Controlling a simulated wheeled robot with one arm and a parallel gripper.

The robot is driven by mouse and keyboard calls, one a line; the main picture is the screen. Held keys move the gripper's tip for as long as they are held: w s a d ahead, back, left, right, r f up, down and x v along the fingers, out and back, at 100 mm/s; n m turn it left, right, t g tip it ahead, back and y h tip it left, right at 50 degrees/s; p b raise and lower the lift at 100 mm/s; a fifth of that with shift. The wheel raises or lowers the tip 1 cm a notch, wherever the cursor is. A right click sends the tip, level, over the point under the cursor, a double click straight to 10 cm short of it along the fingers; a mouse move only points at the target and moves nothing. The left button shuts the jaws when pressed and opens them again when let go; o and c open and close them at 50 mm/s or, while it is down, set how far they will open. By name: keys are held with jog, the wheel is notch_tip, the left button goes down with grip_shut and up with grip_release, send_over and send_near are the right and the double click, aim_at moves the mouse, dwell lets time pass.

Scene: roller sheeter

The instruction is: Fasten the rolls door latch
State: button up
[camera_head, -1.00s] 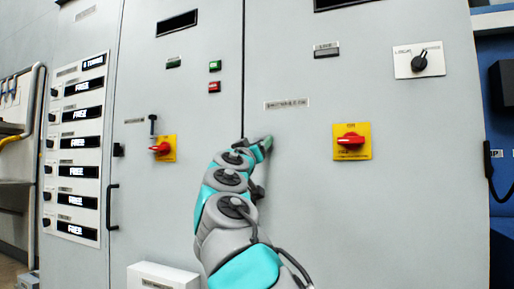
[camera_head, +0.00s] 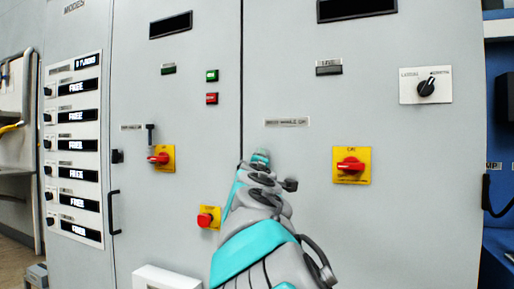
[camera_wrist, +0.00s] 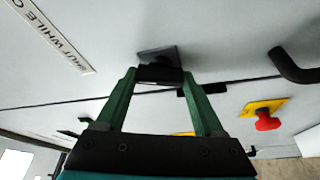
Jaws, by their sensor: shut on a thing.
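In the wrist view, the door latch (camera_wrist: 160,74) is a small black block in front of a dark square plate (camera_wrist: 158,53) on the grey cabinet door. It sits close beside the dark door seam. My gripper (camera_wrist: 160,76) has its two green fingers on either side of the block, shut on it. In the head view my gripper (camera_head: 260,158) is up against the cabinet front near the centre seam, below a printed label (camera_head: 286,122). My own arm hides the latch there. I cannot tell whether the latch is fastened.
Red switches on yellow plates sit left (camera_head: 160,158) and right (camera_head: 351,165) of my arm. A red button (camera_head: 207,217) is close to its left side. A black door handle (camera_head: 113,212) stands out farther left. A white box (camera_head: 166,279) is low in front.

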jog(key=n+g, duration=0.1)
jog(key=n, duration=0.2)
jog(key=shift+a+n+y+p, duration=0.1)
jog(key=shift+n+y+p, duration=0.2)
jog(key=shift+n+p, duration=0.1)
dwell(0.4)
jog(key=o, duration=1.4)
jog(key=shift+s, duration=0.1)
jog(key=shift+s+d+b, duration=0.2)
jog(key=shift+s+b, duration=0.3)
jog(key=shift+s, duration=3.35)
jog(key=shift+g, duration=0.3)
